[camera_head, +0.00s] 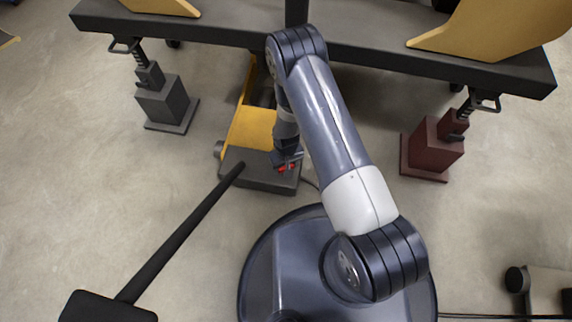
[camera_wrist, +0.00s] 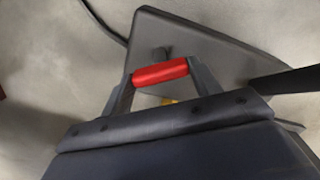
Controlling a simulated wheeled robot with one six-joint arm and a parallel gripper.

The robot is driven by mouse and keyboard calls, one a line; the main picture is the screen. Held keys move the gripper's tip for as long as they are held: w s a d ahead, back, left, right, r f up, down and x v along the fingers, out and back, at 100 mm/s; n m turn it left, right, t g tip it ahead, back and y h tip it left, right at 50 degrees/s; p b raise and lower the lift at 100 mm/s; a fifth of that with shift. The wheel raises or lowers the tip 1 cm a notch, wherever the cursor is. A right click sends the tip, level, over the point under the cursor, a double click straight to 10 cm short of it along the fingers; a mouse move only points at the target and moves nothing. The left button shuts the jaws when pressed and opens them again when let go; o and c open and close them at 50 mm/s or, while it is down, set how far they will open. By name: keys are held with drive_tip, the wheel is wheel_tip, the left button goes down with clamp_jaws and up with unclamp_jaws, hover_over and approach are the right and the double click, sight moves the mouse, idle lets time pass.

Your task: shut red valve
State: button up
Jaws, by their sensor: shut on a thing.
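The red valve (camera_head: 287,168) is a small red bar on the dark end block (camera_head: 247,172) of the yellow jack. In the wrist view the red valve (camera_wrist: 160,73) lies crosswise between my two fingers. My gripper (camera_head: 286,160) is shut on it, with a finger at each end of the red piece; it also shows in the wrist view (camera_wrist: 160,75). My gripper points down at the block. Most of the valve is hidden by my gripper in the head view. Its turn angle is hard to tell.
A long black handle (camera_head: 185,230) slopes from the jack to the lower left. A dark beam (camera_head: 375,62) crosses above the jack. A grey stand (camera_head: 167,103) is at left, a dark red stand (camera_head: 434,148) at right. Open floor lies at far left.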

drive_tip(key=shift+m, duration=0.3)
drive_tip(key=m+b, duration=0.2)
drive_tip(key=m, duration=0.1)
drive_tip(key=shift+f, duration=0.1)
drive_tip(key=shift+m+b, duration=0.5)
drive_tip(key=shift+m, duration=1.2)
drive_tip(key=o, duration=1)
drive_tip(key=shift+r, duration=0.2)
